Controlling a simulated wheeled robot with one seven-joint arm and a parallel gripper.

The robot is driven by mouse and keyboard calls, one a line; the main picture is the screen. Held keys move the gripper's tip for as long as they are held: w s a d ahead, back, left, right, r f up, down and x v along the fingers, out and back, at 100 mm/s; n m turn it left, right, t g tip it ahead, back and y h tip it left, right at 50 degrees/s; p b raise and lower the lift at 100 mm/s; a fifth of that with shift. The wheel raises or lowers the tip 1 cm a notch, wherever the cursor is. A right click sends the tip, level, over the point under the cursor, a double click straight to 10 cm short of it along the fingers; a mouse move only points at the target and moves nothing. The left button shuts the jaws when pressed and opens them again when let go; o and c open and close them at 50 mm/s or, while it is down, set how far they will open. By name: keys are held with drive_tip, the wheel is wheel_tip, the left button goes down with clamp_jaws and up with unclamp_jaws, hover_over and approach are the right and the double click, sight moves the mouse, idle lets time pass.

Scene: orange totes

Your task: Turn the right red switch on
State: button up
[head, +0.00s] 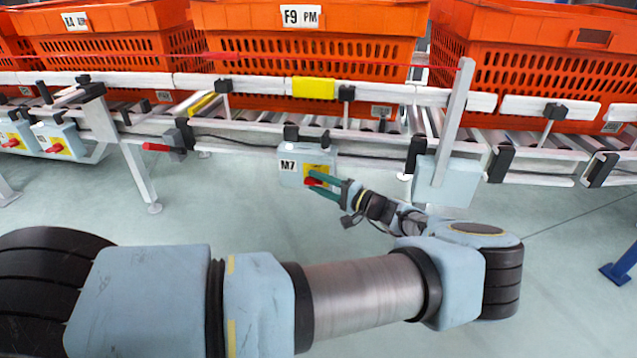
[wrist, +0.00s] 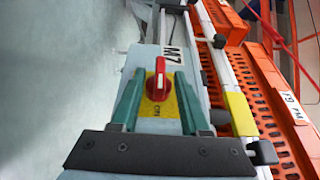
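The right red switch (head: 311,182) is a red rotary knob on a yellow plate, on the light-blue box labelled M7 (head: 289,178) under the conveyor. In the wrist view the red switch (wrist: 157,79) shows close up, its handle along the picture's vertical, with the yellow plate around it and small lettering too small to read. My gripper (head: 318,181) has green fingers and is at the box. In the wrist view my gripper (wrist: 158,88) is open, one finger on each side of the knob, with gaps visible between fingers and knob.
Orange totes (head: 312,52) stand on the roller conveyor above. A red lever (head: 156,147) sits on the conveyor frame to the left. Two more boxes with red switches (head: 55,148) are at far left. A grey-blue box with a post (head: 446,182) is right of M7.

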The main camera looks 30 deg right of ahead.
drive_tip(key=p+v, duration=0.1)
drive_tip(key=v, duration=0.9)
drive_tip(key=shift+s+d+p, duration=0.3)
drive_tip(key=shift+p, duration=0.05)
